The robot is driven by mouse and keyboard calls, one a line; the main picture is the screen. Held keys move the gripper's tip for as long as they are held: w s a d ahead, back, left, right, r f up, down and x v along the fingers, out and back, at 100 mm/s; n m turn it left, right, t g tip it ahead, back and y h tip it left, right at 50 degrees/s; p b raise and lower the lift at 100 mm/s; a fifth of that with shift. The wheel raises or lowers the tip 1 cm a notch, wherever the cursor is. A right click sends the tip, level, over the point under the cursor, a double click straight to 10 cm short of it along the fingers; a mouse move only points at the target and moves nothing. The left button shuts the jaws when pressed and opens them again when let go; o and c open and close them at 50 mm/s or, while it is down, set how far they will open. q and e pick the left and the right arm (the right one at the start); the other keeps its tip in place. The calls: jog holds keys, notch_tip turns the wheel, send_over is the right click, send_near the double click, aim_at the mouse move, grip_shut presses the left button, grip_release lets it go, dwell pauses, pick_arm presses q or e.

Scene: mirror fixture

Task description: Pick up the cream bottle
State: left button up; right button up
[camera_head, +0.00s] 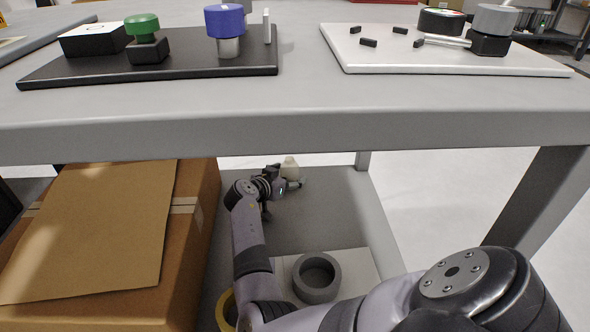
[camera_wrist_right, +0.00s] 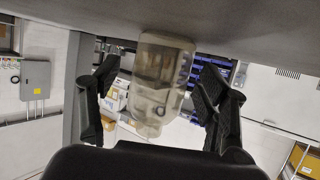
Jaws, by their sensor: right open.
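The cream bottle (camera_head: 290,168) stands on the grey lower shelf under the table, just beyond my right gripper (camera_head: 284,186). It also shows in the right wrist view (camera_wrist_right: 160,85), where it appears upside down and pale and translucent, with its neck pointing down in the picture. There my right gripper (camera_wrist_right: 160,72) is open, with one dark finger on each side of the bottle. Gaps show between the bottle and both fingers. In the head view the wrist partly hides the bottle's lower part. My left gripper is not in view.
The table top (camera_head: 300,115) spans above my right arm. A cardboard box (camera_head: 195,240) stands left of the arm. A grey ring (camera_head: 317,278) lies on a pale plate near the arm. A black board (camera_head: 150,72) and a white board (camera_head: 440,62) carry parts on the table.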

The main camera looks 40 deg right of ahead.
jog(key=shift+a, duration=0.1)
jog(key=shift+c, duration=0.3)
jog(key=c, duration=1.2)
jog(key=shift+o, duration=0.2)
jog(key=shift+r, duration=0.1)
